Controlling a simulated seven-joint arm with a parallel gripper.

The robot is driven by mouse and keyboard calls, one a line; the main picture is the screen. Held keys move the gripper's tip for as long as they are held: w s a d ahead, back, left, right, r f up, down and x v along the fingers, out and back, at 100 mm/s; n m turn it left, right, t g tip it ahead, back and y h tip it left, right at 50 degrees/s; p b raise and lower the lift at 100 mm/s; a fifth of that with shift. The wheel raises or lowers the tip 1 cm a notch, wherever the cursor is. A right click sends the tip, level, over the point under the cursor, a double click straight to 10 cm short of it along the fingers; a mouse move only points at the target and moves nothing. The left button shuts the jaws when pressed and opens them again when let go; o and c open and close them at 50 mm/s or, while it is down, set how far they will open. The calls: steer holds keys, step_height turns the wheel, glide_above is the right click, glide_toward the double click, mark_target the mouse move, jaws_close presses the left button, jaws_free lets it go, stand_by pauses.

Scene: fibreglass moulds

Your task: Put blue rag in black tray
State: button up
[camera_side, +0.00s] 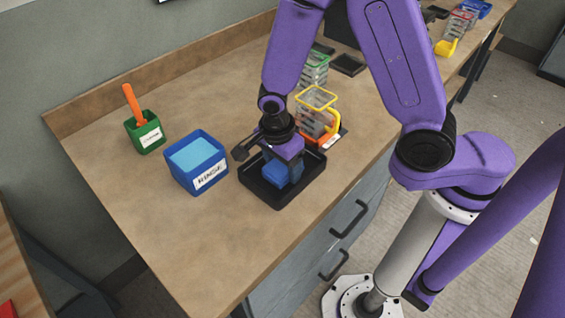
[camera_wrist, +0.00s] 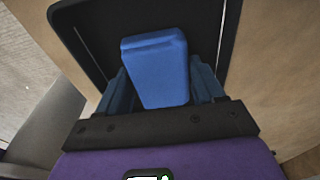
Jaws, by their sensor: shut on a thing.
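The blue rag (camera_side: 274,174) is a blue block-like piece low between my fingers, over the floor of the black tray (camera_side: 262,199). My gripper (camera_side: 284,172) points down inside the tray's outline and is shut on the rag. In the wrist view the rag (camera_wrist: 156,70) sits between the blue fingers of my gripper (camera_wrist: 160,88), with the dark tray (camera_wrist: 95,33) behind it. I cannot tell whether the rag touches the tray floor.
A blue RINSE bin (camera_side: 196,163) with light blue contents stands just left of the tray. A green holder (camera_side: 146,133) with an orange-handled tool is farther left. An orange-and-yellow rack (camera_side: 319,122) stands close behind the tray. The counter's front left is clear.

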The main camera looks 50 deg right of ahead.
mark_target(278, 168)
steer(key=shift+f, duration=0.2)
steer(key=o, duration=1)
steer(key=shift+s+f, duration=0.1)
steer(key=shift+s, duration=0.05)
step_height(278, 168, up, 13)
steer(key=a, duration=0.2)
steer(key=s+d+r+n+y, duration=0.1)
steer(key=s+d+n, duration=0.5)
steer(key=n, duration=0.9)
steer(key=s+d+r+n, duration=0.2)
steer(key=s+d+n, duration=0.4)
steer(key=s+n, duration=0.4)
steer(key=n, duration=0.5)
steer(key=shift+s+d+n+y, duration=0.2)
steer(key=shift+d+n+y, duration=0.1)
steer(key=shift+d+y, duration=0.1)
